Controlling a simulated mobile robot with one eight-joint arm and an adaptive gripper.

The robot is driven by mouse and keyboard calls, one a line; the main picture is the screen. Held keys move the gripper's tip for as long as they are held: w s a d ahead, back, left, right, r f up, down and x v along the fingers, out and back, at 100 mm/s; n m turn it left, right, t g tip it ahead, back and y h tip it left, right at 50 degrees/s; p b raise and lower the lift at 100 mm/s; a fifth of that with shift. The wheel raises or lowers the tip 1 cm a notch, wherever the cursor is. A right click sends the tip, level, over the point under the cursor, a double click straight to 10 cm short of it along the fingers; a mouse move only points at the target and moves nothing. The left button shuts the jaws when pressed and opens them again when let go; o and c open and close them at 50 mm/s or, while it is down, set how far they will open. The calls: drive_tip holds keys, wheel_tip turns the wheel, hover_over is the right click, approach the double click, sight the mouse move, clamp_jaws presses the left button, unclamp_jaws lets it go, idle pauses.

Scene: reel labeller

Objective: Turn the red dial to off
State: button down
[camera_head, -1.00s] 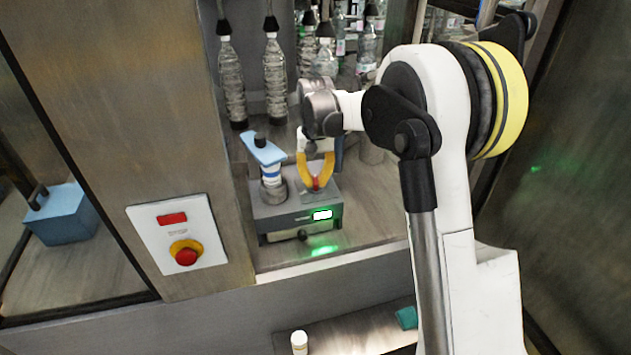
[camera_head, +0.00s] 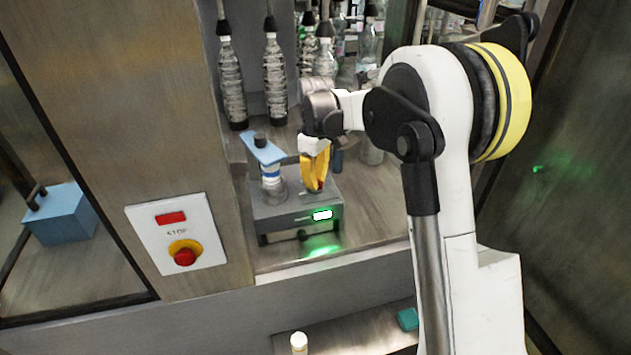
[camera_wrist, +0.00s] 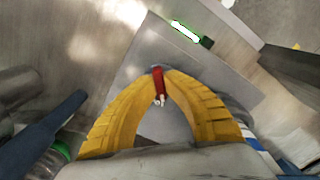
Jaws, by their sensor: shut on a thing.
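The red dial (camera_wrist: 158,82) sits on top of the grey reel labeller (camera_head: 290,213). My gripper (camera_head: 316,183) points down over the labeller's right side, and its yellow fingers are shut on the dial. In the wrist view, the fingertips of my gripper (camera_wrist: 160,72) meet at both sides of the red dial. The fingers hide much of the dial in the head view, and I cannot read any markings around it. A lit display (camera_head: 322,215) shows on the labeller's front, with a green glow on the surface below.
A blue-topped post (camera_head: 264,150) stands on the labeller just left of my gripper. Bottles (camera_head: 275,80) hang or stand behind. A panel with a red stop button (camera_head: 185,256) is at the left.

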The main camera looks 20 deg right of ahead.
drive_tip(key=n, duration=0.4)
drive_tip(key=shift+n, duration=0.3)
drive_tip(key=n, duration=0.4)
drive_tip(key=shift+n, duration=0.4)
drive_tip(key=c, duration=1.5)
unclamp_jaws()
drive_tip(key=shift+r, duration=0.1)
wheel_tip(320, 180, up, 12)
drive_tip(key=shift+f, duration=0.1)
